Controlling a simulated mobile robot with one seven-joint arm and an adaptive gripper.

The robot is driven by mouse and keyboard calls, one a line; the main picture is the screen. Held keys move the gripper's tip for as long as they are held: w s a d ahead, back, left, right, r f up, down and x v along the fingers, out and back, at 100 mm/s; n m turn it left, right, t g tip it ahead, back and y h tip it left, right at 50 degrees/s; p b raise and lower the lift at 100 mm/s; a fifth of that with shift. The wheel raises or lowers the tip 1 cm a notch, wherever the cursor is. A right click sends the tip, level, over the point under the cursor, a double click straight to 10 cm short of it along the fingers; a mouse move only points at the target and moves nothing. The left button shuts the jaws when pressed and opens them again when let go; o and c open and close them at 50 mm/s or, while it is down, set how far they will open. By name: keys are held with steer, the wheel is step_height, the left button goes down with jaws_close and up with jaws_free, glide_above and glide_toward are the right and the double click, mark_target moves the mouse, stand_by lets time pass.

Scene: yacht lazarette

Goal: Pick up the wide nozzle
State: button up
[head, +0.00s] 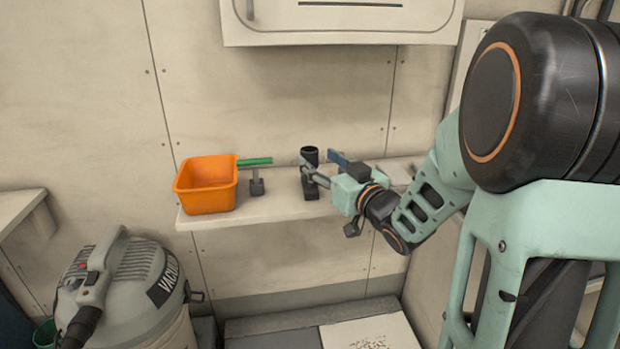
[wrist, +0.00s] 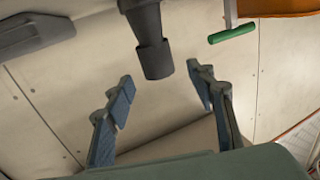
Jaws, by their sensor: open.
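A dark grey nozzle (head: 309,155) stands upright on the shelf, with a round open neck and a dark foot. It appears to be the wide nozzle, though its full width is partly hidden. My gripper (head: 318,159) reaches in from the right, one finger in front of the neck and the blue-padded one behind. In the wrist view the nozzle's neck (wrist: 155,60) hangs from the top edge, its end in the gap between my open fingertips (wrist: 160,77). Bare wall shows between neck and fingers on both sides. The nozzle's foot is outside the wrist view.
An orange bin (head: 207,186) and a green-topped tool (head: 256,172) stand left on the shelf (head: 262,207). A dark grey flat piece (wrist: 36,37) shows in the wrist view. A cabinet (head: 340,22) hangs above. A vacuum (head: 125,290) stands lower left.

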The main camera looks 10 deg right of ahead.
mark_target(314, 157)
steer(key=shift+f+x, duration=0.1)
steer(key=shift+x, duration=1.25)
steer(key=shift+f+x, duration=0.15)
steer(key=shift+x, duration=1.2)
steer(key=shift+d, duration=0.1)
jaws_close()
